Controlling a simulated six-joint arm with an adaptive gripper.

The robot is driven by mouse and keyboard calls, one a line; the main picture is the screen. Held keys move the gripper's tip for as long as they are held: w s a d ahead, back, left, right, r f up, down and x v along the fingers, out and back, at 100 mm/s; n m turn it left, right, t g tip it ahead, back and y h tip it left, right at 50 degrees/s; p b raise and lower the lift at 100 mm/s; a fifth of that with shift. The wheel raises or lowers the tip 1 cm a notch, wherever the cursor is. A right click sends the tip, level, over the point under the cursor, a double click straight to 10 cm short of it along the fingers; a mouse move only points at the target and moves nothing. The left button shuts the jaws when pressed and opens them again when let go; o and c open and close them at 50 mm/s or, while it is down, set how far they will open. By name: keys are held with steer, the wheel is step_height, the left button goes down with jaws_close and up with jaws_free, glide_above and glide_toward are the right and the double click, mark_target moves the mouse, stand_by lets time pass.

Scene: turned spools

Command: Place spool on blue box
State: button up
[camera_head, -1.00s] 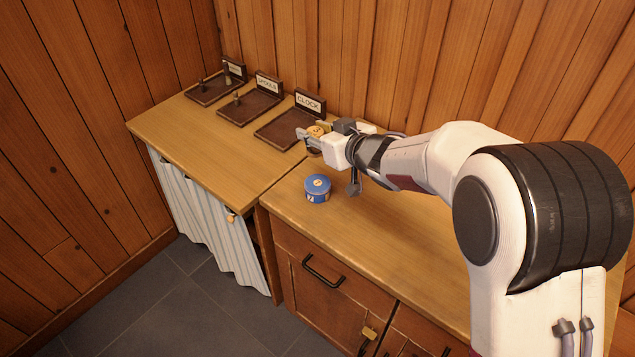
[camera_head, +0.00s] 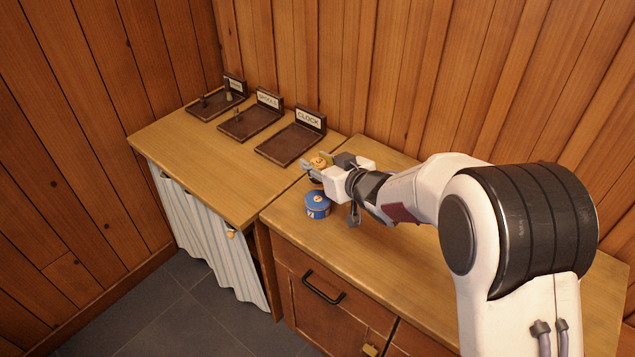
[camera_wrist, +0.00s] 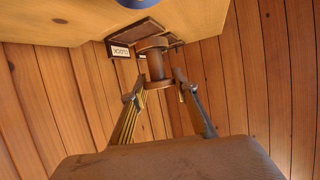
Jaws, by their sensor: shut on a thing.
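A turned wooden spool (camera_head: 319,162) is held upright or nearly so in my gripper (camera_head: 323,169), above the worktop and just behind the blue box in the head view. The wrist view shows the brown spool (camera_wrist: 155,62) with wide flanges and a narrower core, between the two fingers of my gripper (camera_wrist: 160,88). The blue box (camera_head: 317,207) is a small round tin with a pale label on its lid, standing on the near worktop. Only a sliver of the blue box (camera_wrist: 136,3) shows at the wrist view's top edge. The spool appears apart from it.
Dark trays with upright signs stand at the back of the left worktop; the nearest is the CLOCK tray (camera_head: 287,147). The SPOOLS tray (camera_head: 245,123) and another beyond it hold small pegs or pieces. A wood-panelled wall runs behind. The worktop around the blue box is mostly clear.

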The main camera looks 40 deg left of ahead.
mark_target(319, 182)
steer(key=shift+f, duration=1.15)
steer(key=shift+f, duration=1.85)
steer(key=shift+f, duration=0.15)
steer(key=o, duration=0.9)
steer(key=shift+s+d+r, duration=0.1)
steer(key=shift+d+r, duration=0.25)
steer(key=shift+v, duration=5.6)
